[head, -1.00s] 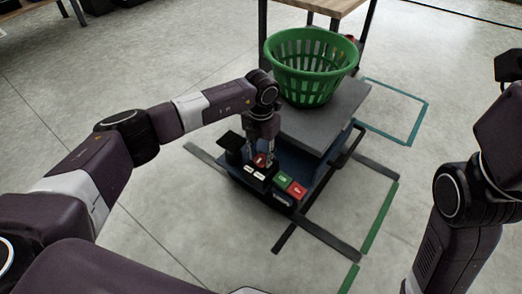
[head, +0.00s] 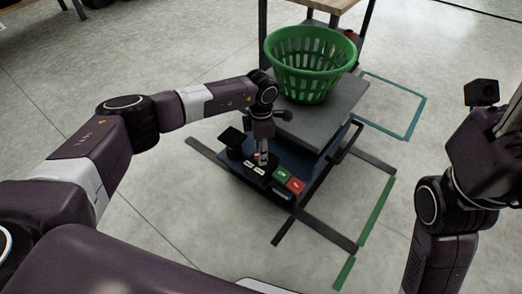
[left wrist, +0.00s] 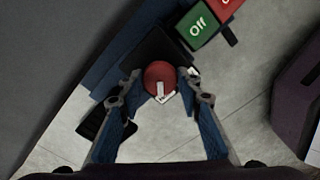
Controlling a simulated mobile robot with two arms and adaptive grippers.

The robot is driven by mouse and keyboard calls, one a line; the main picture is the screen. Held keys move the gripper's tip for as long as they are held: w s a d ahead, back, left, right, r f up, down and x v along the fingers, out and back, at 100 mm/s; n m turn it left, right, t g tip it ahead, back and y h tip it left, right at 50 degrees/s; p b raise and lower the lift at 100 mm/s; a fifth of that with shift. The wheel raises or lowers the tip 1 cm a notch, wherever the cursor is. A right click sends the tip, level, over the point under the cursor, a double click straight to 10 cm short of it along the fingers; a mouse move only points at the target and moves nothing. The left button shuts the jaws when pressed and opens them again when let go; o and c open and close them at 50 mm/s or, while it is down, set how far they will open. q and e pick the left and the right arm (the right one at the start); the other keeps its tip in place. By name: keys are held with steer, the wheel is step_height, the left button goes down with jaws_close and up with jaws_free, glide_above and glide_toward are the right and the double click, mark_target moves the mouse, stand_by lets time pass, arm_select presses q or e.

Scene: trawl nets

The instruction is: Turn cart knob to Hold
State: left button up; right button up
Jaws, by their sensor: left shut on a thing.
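The cart (head: 258,183) stands on the floor with a dark control panel at its near end. A round red knob (left wrist: 160,73) with a white pointer mark sits on the panel. My left gripper (head: 262,160) reaches down over the panel. In the left wrist view its two fingers (left wrist: 160,88) are closed in on either side of the knob, gripping it. White labels (head: 254,167) lie beside the knob; their words are too small to read. My right arm is at the right edge of the head view; its fingers do not show.
A green basket (head: 310,65) stands on the cart's grey platform (head: 318,112). A wooden table (head: 325,5) is behind.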

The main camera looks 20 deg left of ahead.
arm_select(q)
steer(key=shift+m, duration=0.4)
steer(key=o, duration=1.2)
steer(key=shift+c, duration=0.2)
step_height(320, 180, up, 12)
